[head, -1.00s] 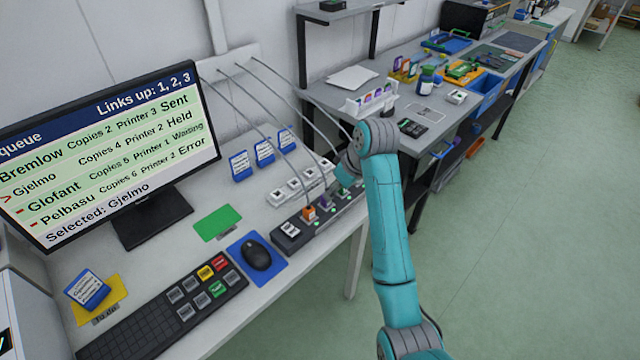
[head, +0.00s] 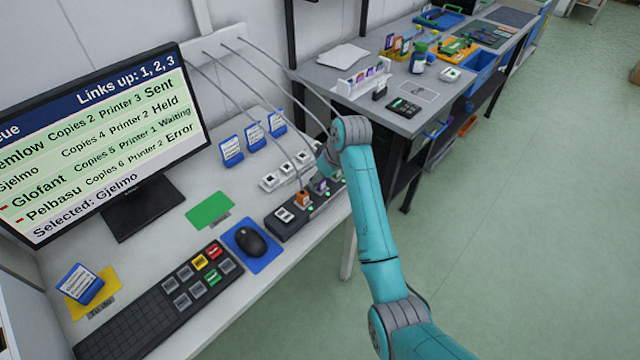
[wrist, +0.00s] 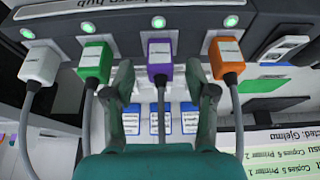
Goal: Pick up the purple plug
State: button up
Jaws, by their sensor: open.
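The purple plug (wrist: 160,58) sits in a grey hub (wrist: 130,28) with a grey cable running from it. In the wrist view my gripper (wrist: 160,70) is open, with one finger on each side of the purple plug. I see no clear contact. The left finger is close to the green plug (wrist: 95,62), the right one close to the orange plug (wrist: 226,60). In the head view the purple plug (head: 321,187) shows on the hub beside the orange plug (head: 302,199). My arm hides most of the gripper there.
A white plug (wrist: 38,65) is at the hub's left end in the wrist view. Green lights glow above the plugs. Cables run to the wall plate (head: 215,45). White sockets (head: 285,170), blue cards (head: 254,137), a mouse (head: 250,243) and a keyboard (head: 150,305) share the desk.

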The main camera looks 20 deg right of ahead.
jog(key=shift+w+a+f, duration=0.2)
jog(key=shift+w+f, duration=0.05)
jog(key=shift+f, duration=0.4)
grip_shut()
notch_tip(320, 180, up, 10)
jog(key=shift+r, duration=0.1)
